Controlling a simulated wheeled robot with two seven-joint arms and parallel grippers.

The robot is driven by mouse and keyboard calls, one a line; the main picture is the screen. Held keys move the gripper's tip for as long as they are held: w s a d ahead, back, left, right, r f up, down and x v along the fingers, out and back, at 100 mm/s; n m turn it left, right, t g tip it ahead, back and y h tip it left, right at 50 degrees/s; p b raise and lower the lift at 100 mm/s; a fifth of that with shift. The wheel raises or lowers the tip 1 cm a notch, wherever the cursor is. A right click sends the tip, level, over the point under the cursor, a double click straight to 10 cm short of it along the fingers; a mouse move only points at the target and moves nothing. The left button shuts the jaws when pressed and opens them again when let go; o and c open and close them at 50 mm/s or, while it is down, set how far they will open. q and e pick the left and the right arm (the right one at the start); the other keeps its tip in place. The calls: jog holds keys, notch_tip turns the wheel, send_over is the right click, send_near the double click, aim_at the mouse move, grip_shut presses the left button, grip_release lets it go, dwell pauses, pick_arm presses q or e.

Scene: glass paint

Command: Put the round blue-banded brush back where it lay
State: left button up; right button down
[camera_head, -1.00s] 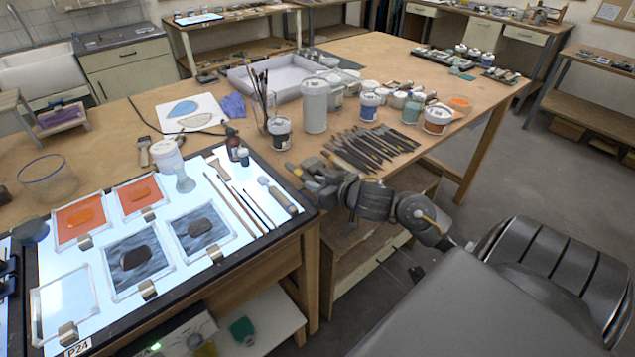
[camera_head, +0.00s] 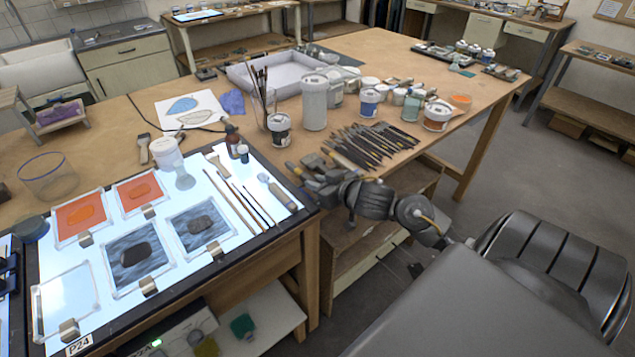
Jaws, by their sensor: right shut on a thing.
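My right gripper (camera_head: 308,174) is by the front edge of the wooden table, right of the light panel and just left of the row of brushes. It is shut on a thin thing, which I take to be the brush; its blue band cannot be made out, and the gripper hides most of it. A row of several dark-handled brushes (camera_head: 372,143) lies side by side on the table behind and right of the gripper. My left gripper is not in view.
The light panel (camera_head: 190,280) holds framed orange and grey glass pieces, with several long brushes (camera_head: 240,205) at its right. A dark-labelled jar (camera_head: 279,132), a tall grey canister (camera_head: 314,105) and paint pots (camera_head: 437,117) stand behind. The table's right front corner is bare.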

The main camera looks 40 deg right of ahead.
jog(key=shift+f, duration=0.3)
dwell(0.5)
jog(key=c, duration=1.2)
grip_release()
jog(key=v, duration=1.1)
jog(key=shift+f, duration=0.15)
